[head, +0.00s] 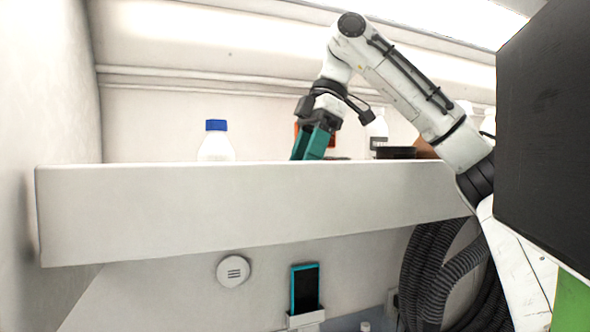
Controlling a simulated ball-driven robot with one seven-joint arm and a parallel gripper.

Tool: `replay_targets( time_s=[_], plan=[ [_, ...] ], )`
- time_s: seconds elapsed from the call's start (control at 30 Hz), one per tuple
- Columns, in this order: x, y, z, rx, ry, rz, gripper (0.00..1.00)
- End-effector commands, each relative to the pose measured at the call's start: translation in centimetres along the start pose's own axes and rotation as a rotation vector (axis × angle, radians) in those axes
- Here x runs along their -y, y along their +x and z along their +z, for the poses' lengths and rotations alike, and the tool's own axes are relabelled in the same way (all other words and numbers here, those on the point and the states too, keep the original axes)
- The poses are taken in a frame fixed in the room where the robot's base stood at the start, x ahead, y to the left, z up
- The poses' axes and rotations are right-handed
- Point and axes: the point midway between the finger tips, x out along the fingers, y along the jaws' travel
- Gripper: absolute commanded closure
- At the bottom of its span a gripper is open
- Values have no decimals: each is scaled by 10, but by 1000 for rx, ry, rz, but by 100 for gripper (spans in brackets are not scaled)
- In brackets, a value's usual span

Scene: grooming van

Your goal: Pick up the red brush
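My gripper (308,150), with teal fingers, points down over the white shelf (240,205), its tips near the shelf's front lip. From this side I cannot tell whether the fingers are apart or closed on something. A small orange-red patch (299,134) shows behind the gripper and is mostly hidden by it. I cannot make out whether it is the red brush. A dark low shape (338,157) lies just right of the fingertips, mostly hidden by the lip.
A clear bottle with a blue cap (216,142) stands left of the gripper. A white bottle (377,130), a black round item (395,153) and a brown item (425,150) stand to the right. The high front lip hides the shelf surface. Below are a phone (305,289) and dark hoses (432,265).

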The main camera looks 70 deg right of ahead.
Motion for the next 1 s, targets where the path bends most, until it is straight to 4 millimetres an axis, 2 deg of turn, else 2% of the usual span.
replay_targets(
  time_s=[0.1, 0.37, 0.9, 1.0],
  plan=[
    [0, 1, 7, 0, 0, 1, 44],
    [0, 2, 8, 0, 0, 1, 45],
    [0, 1, 8, 0, 0, 1, 97],
    [0, 1, 8, 0, 0, 1, 100]
  ],
)
